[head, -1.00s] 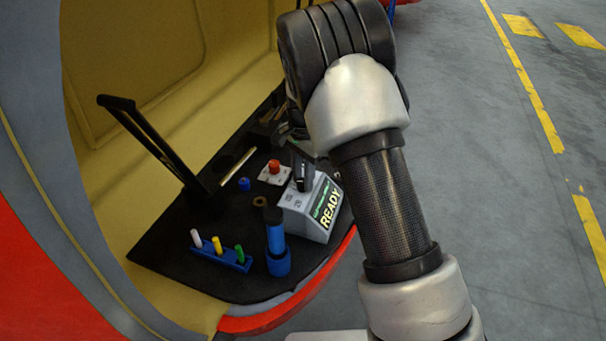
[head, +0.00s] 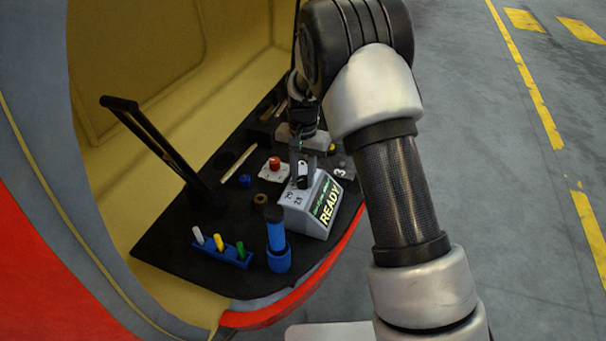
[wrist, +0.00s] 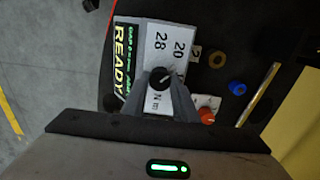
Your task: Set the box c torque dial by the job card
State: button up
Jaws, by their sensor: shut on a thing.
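A grey box (head: 292,217) with a lit green "READY" display stands on the black bench at its front right edge. The wrist view shows its white dial face (wrist: 158,50) with "20", "28" and "Nm". A round black dial knob (wrist: 160,77) sits on that face, with a small light mark on its right side; its exact setting is too small to read. My gripper (wrist: 161,86) is shut on the dial knob from above, a finger on each side. I cannot make out a job card.
A red button (head: 274,163) on a white block, a blue nut (head: 244,181) and a brown ring (head: 261,200) lie close beside the box. A blue cylinder in a holder (head: 277,240) and a blue peg rack (head: 222,252) stand in front. A black bar (head: 150,140) rises left.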

aim_at(303, 179)
jog(key=o, duration=1.1)
jog(key=shift+c, duration=0.2)
notch_tip(303, 179, up, 18)
jog(key=p, duration=0.3)
jog(key=shift+f, duration=0.25)
